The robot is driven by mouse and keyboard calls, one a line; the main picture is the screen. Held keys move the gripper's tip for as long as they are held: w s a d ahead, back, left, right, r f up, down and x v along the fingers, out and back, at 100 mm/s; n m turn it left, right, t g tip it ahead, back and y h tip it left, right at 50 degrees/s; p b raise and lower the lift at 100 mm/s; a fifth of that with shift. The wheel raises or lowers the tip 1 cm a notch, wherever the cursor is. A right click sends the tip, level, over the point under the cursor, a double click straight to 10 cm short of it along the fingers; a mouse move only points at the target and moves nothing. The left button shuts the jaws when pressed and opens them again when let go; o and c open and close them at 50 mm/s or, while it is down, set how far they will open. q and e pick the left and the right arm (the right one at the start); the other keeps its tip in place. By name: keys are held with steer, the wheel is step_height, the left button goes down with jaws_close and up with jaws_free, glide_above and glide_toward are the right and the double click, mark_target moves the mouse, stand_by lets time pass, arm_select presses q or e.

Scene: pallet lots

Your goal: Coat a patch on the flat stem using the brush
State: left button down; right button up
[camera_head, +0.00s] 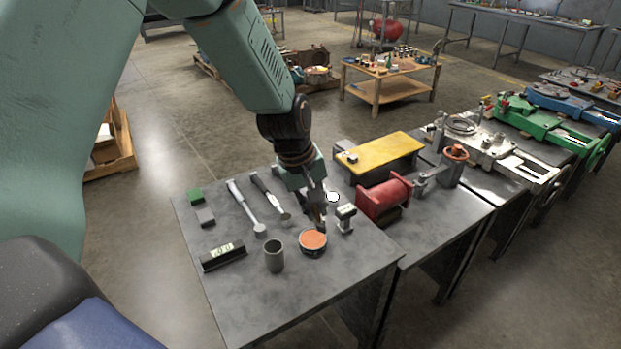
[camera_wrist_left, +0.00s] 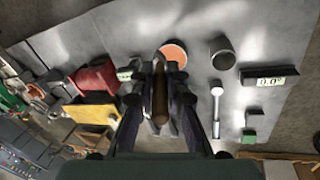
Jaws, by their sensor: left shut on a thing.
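My left gripper (camera_head: 316,203) is over the near table, just behind a round tin of orange coating (camera_head: 313,239). In the left wrist view the gripper (camera_wrist_left: 160,82) is shut on a brown brush handle (camera_wrist_left: 160,98) between its fingers. The tin (camera_wrist_left: 176,48) shows just beyond the fingers there. The brush's bristle end is hard to make out, and I cannot tell whether it touches the tin. I cannot single out the flat stem with certainty. A red block-shaped part (camera_head: 384,197) and a yellow-topped part (camera_head: 386,152) stand right of the gripper. My right gripper is not in view.
A grey cup (camera_head: 274,257), a digital display (camera_head: 223,254), two long-handled tools (camera_head: 245,205) and small green (camera_head: 195,194) and grey blocks lie left of the tin. A small pale device (camera_head: 346,217) stands close right of the gripper. The table's front strip is clear.

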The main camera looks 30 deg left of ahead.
arm_select(q)
steer(key=w+a+f+n+t+b, duration=0.1)
steer(key=w+a+f+n+b, duration=0.1)
steer(key=f+b, duration=0.4)
steer(key=shift+a+b, duration=0.5)
steer(key=shift+a, duration=0.1)
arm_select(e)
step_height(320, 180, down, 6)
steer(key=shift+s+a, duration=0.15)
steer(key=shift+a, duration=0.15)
arm_select(q)
steer(key=shift+d, duration=0.1)
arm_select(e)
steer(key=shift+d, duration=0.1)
arm_select(q)
steer(key=shift+f, duration=0.55)
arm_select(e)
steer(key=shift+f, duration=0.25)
arm_select(q)
steer(key=shift+f, duration=0.1)
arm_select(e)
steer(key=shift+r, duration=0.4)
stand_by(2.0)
arm_select(q)
steer(key=shift+p, duration=0.35)
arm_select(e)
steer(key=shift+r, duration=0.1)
